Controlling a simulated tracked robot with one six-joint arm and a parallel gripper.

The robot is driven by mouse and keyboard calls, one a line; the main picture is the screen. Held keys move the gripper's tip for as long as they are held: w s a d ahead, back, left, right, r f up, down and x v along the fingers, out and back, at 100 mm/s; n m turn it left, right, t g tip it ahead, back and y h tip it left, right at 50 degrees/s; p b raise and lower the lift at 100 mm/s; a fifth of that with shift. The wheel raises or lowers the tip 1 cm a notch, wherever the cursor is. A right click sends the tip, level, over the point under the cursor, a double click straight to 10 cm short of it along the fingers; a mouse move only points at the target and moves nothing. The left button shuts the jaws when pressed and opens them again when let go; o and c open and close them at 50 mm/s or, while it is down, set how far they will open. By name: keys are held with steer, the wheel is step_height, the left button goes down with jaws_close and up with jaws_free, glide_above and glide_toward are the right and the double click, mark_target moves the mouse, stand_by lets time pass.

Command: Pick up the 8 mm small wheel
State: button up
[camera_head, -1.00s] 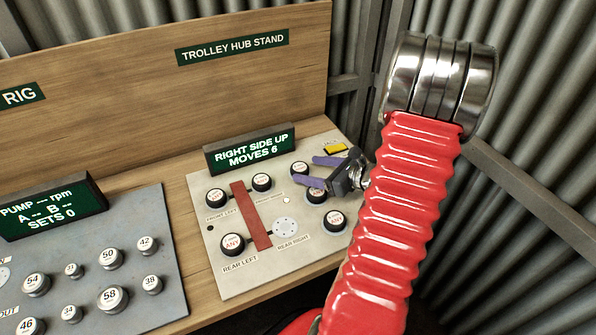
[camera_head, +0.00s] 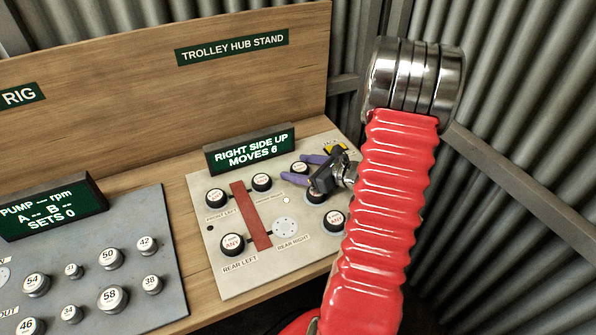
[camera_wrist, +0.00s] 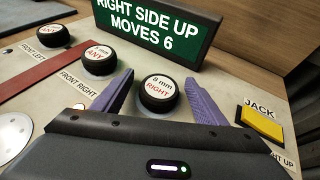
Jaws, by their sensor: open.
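The 8 mm small wheel (camera_wrist: 158,94) is a black knob-like wheel with a white top marked "8 mm RIGHT". It stands on the pale board, between my two purple fingers in the wrist view. In the head view the wheel (camera_head: 299,167) sits at the far right of the board, partly hidden by my fingers. My gripper (camera_head: 308,172) is open, its fingers on either side of the wheel. In the wrist view a gap shows between the wheel and each finger of my gripper (camera_wrist: 159,79), so it is not gripped.
A front-right wheel (camera_wrist: 100,61) stands left of my fingers. Two more wheels (camera_head: 316,196) (camera_head: 335,220) stand on the near side. A yellow jack button (camera_wrist: 261,125) lies to the right. The green sign (camera_wrist: 150,32) rises behind. A red bar (camera_head: 250,215) lies mid-board.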

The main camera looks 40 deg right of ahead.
mark_target(299, 166)
steer(key=c, duration=1.1)
steer(key=shift+c, duration=0.2)
steer(key=shift+r, duration=5)
